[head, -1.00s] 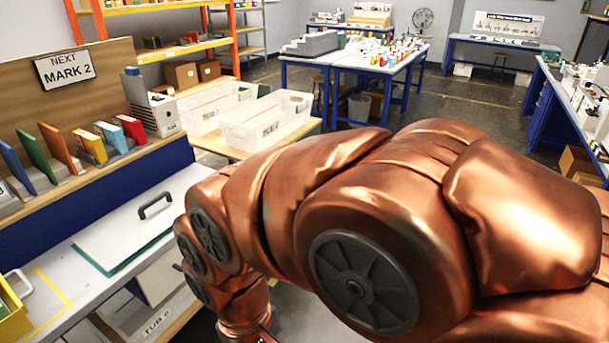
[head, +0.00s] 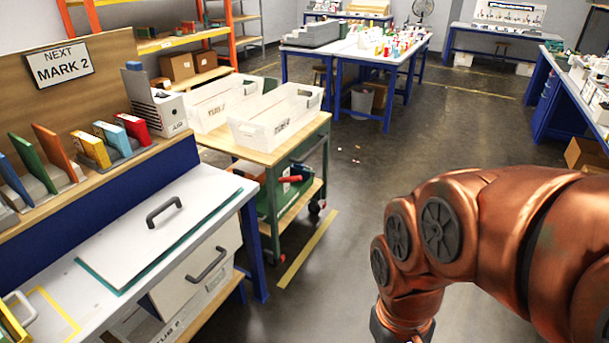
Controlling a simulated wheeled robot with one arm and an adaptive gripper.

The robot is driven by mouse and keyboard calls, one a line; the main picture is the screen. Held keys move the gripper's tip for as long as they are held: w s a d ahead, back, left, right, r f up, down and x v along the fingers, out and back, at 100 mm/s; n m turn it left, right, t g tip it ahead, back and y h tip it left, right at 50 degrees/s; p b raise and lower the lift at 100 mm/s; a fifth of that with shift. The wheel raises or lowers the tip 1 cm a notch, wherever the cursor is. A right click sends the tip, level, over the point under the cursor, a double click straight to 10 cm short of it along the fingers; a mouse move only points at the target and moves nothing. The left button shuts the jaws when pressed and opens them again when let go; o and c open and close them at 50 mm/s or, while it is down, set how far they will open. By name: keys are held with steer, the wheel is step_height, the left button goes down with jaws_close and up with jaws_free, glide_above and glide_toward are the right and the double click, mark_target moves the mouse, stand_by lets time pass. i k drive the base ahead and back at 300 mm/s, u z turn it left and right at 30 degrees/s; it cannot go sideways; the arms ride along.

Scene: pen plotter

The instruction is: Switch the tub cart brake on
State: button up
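The tub cart (head: 322,124) has a wooden top and a green frame, and stands beyond the white bench with two white tubs (head: 276,119) on top. The brake's state cannot be made out. My copper arm reaches down at the lower right, apart from the cart.
The white bench (head: 225,189) with a handled lid (head: 150,235) and a drawer fills the left. A yellow floor line (head: 306,250) runs beside the cart. Open floor (head: 350,240) lies between cart and arm. Blue tables (head: 385,68) stand behind.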

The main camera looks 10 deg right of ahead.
mark_target(291, 179)
steer(key=u, duration=0.2)
steer(key=i, duration=1.4)
steer(key=z, duration=0.35)
